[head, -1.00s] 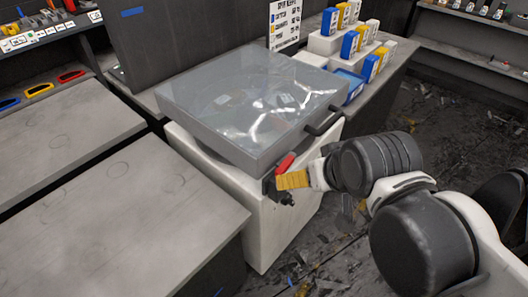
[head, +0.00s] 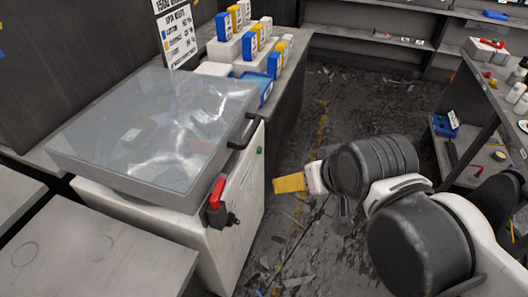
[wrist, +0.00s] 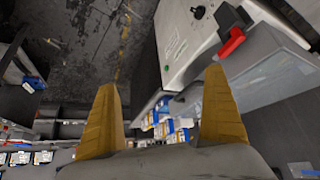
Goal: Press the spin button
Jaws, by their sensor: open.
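A white machine (head: 205,250) with a clear grey lid (head: 150,135) stands at the left in the head view. A small green button (head: 259,150) sits on its side panel, below the lid's black handle (head: 240,135). In the wrist view a small round button (wrist: 166,67) shows on the white panel, between my fingers in the picture. My gripper (head: 277,185) has yellow fingers and hangs right of the panel, apart from it. Its two fingers stand wide apart and empty in the wrist view (wrist: 160,85). A red lever (head: 217,193) is on the machine's near corner.
Blue, yellow and white boxes (head: 247,45) stand on a bench behind the machine, near a sign (head: 176,35). A grey table (head: 85,250) is at the lower left. A cluttered workbench (head: 485,75) is at the right. The floor between is open, with scattered debris.

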